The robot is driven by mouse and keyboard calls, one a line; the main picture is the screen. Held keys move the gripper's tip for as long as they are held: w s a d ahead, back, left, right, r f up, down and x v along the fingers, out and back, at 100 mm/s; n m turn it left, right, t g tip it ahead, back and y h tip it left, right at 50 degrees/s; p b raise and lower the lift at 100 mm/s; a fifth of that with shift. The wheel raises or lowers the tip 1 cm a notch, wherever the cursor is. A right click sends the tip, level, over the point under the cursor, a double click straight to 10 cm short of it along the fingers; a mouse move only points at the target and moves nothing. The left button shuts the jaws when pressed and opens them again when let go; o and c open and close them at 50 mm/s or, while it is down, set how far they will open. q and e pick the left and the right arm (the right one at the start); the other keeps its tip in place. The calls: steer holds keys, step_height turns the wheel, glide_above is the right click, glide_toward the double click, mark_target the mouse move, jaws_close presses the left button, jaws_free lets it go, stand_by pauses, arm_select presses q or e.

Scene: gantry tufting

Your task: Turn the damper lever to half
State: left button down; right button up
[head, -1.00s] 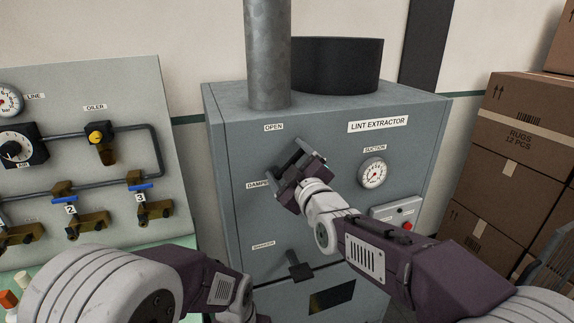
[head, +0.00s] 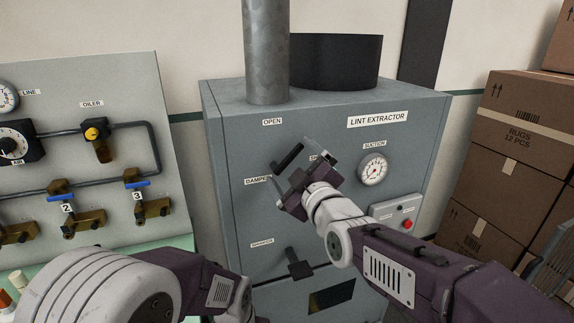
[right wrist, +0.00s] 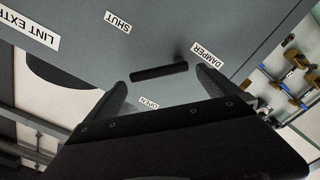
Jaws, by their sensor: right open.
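The damper lever (head: 288,158) is a black bar on the grey front of the lint extractor. It is tilted, its free end pointing up and right, between the OPEN label (head: 272,122) and the partly covered SHUT label (head: 315,157). My right gripper (head: 304,174) is open in front of the panel, just right of and below the lever. In the right wrist view the lever (right wrist: 158,72) lies just beyond the gap between the two open fingertips (right wrist: 162,82), seemingly untouched. My left arm enters at lower left; its gripper is out of frame.
Below is a second black lever (head: 298,265). The suction gauge (head: 373,170) and a switch box with a red button (head: 407,224) are right of my gripper. A valve panel (head: 110,80) stands left, stacked cartons (head: 520,130) right.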

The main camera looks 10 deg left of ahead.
steer(key=b+v, duration=0.1)
steer(key=v, duration=0.4)
steer(key=shift+s+d, duration=0.1)
steer(key=w+d+f+m+h, duration=0.2)
steer(key=w+d+f+h, duration=0.15)
steer(key=d, duration=0.25)
steer(key=w+d+f+m+h, duration=0.1)
steer(key=w+d+f+h, duration=0.2)
steer(key=d, duration=0.4)
steer(key=s+d+f+m+g+h, duration=0.1)
steer(key=d+f+m+g, duration=0.1)
steer(key=d+f, duration=0.4)
steer(key=s+d+f+m+g+h, duration=0.1)
steer(key=d+f+m+g, duration=0.15)
steer(key=f, duration=0.65)
steer(key=s+d+f+m+g+h, duration=0.1)
steer(key=s+d+f+m+g, duration=0.15)
steer(key=s+f, duration=0.25)
steer(key=s+d+f+m+g, duration=0.1)
steer(key=s+d+f, duration=0.25)
steer(key=f, duration=0.25)
steer(key=s+f+m+g, duration=0.2)
steer(key=s+f+g, duration=0.1)
steer(key=s, duration=0.4)
steer(key=s+f+m+g, duration=0.2)
steer(key=s+f+m, duration=0.1)
steer(key=s, duration=0.3)
steer(key=shift+s+d+g, duration=0.2)
steer(key=shift+s+g, duration=0.2)
